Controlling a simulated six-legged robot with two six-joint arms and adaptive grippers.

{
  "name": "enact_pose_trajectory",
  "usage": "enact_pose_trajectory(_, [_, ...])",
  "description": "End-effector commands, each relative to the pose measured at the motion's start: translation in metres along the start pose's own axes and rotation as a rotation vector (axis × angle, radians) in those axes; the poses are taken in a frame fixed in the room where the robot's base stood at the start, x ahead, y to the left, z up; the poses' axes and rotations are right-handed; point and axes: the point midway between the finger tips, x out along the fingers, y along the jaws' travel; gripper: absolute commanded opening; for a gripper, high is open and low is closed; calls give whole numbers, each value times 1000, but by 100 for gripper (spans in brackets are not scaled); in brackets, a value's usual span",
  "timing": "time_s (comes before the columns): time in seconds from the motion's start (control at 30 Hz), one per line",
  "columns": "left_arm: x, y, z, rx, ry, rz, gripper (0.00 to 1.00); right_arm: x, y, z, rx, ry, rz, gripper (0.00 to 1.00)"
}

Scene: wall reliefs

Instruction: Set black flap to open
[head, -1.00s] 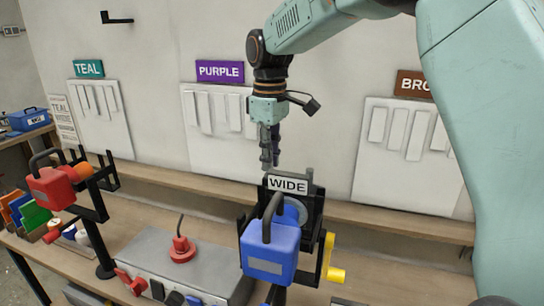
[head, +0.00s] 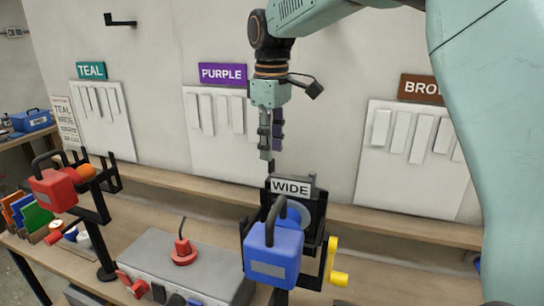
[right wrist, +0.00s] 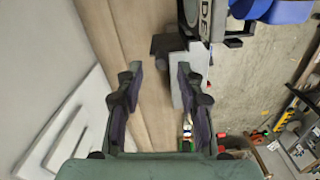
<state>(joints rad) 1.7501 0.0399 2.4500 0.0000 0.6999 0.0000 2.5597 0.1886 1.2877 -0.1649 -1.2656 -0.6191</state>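No part is labelled as the black flap. Small black parts (head: 175,299) show at the front of the grey box (head: 215,270) on the bench, partly cut off by the lower edge, so their setting cannot be told. My right gripper (head: 271,142) hangs with its fingers pointing down, in front of the wall and above the black WIDE stand (head: 318,215). In the right wrist view my right gripper (right wrist: 157,90) is open, with its two fingers well apart and nothing gripped between them. My left gripper is not in view.
A blue padlock-shaped block (head: 272,255) hangs at the WIDE stand, beside a yellow crank (head: 338,277). A red block (head: 55,190) hangs on a stand at left. A red knob (head: 184,252) tops the grey box. Wall panels (head: 415,150) stand behind a narrow ledge.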

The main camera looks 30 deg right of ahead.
Motion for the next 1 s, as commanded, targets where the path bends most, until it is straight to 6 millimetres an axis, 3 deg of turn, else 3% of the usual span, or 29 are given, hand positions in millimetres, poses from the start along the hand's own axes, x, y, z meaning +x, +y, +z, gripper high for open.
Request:
enact_pose_trajectory(0.2, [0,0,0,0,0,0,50,-47,0,-1,-1,3,4,38])
enact_pose_trajectory(0.4, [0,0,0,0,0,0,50,-74,0,-2,-1,2,2,38])
enact_pose_trajectory(0.6, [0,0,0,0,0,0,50,-83,0,-1,-1,0,0,38])
enact_pose_trajectory(1.0, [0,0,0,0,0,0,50,-83,0,-1,-1,0,0,38])
